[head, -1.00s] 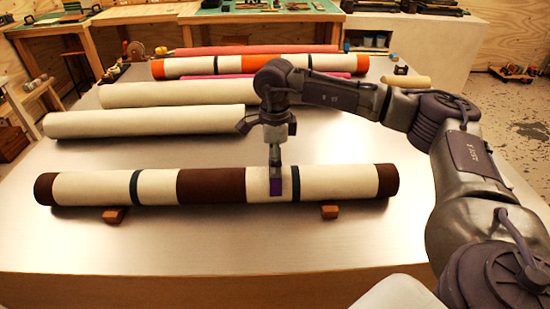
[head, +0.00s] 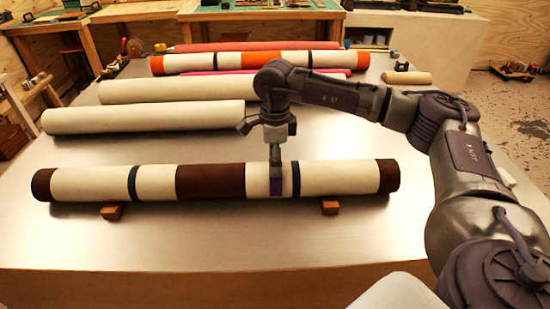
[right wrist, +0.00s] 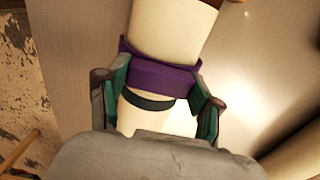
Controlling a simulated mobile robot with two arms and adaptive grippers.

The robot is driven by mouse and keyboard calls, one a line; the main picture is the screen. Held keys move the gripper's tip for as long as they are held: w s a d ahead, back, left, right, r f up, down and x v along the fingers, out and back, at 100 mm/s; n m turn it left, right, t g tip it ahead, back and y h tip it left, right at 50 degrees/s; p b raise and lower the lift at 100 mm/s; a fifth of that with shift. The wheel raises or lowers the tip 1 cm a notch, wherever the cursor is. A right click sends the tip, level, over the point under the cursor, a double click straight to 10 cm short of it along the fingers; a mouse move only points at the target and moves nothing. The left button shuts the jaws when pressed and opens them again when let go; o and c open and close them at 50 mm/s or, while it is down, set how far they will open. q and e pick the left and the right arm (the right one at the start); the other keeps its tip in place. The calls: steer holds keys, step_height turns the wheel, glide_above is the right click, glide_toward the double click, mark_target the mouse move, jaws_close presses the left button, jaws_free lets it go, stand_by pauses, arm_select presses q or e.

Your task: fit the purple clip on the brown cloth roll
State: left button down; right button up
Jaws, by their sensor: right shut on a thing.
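The brown cloth roll (head: 210,182), cream with a brown middle, brown ends and two dark bands, lies across the front of the table. My right gripper (head: 276,166) points down over its right half and is shut on the purple clip (head: 277,188). In the right wrist view the clip (right wrist: 160,77) spans across the roll (right wrist: 168,28), with a green-padded finger at each side. The clip sits just beside the right dark band (right wrist: 147,102). Its underside is hidden, so I cannot tell how far it reaches around the roll. My left gripper is not in view.
Two small brown blocks (head: 111,212) (head: 330,206) support the roll on the table (head: 200,238). Two plain cream rolls (head: 140,118) (head: 180,90) and an orange-banded roll (head: 205,63) lie behind it. The table front is clear.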

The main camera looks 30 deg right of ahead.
steer(key=shift+f+b, duration=0.35)
stand_by(0.7)
steer(key=o, duration=1.2)
steer(key=shift+c, duration=0.2)
steer(key=shift+r+p, duration=3.2)
steer(key=shift+r, duration=1.85)
